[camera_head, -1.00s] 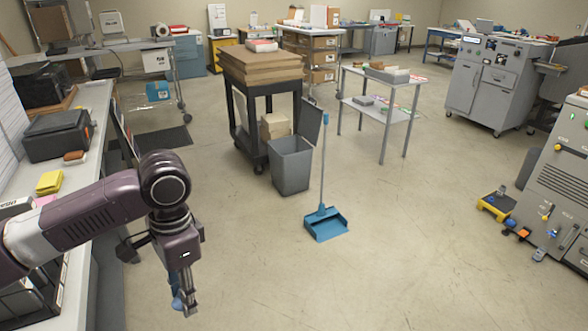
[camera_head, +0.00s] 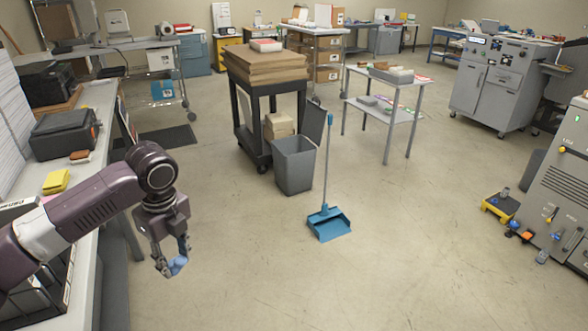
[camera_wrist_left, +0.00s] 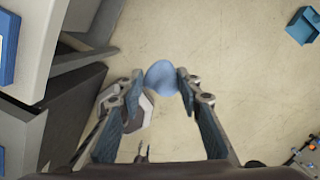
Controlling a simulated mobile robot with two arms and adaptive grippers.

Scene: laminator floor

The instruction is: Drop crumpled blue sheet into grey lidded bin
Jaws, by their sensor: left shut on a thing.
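My left gripper (camera_head: 174,262) is shut on the crumpled blue sheet (camera_head: 178,266) and holds it in the air over the floor, just right of the left counter. In the left wrist view the blue sheet (camera_wrist_left: 161,78) shows between the two fingertips of the left gripper (camera_wrist_left: 160,88). The grey bin (camera_head: 294,168) stands upright on the floor, to the right of and beyond the gripper. Its lid (camera_head: 314,120) is tipped up at the back right, and the bin's top looks open. The bin's inside is mostly hidden. My right gripper is out of view.
A blue dustpan (camera_head: 328,222) with a tall handle stands right of the bin. A black cart (camera_head: 270,88) with stacked boards is behind the bin. A small metal table (camera_head: 385,115) stands farther right. The left counter (camera_head: 92,180) edges my arm. The floor between gripper and bin looks clear.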

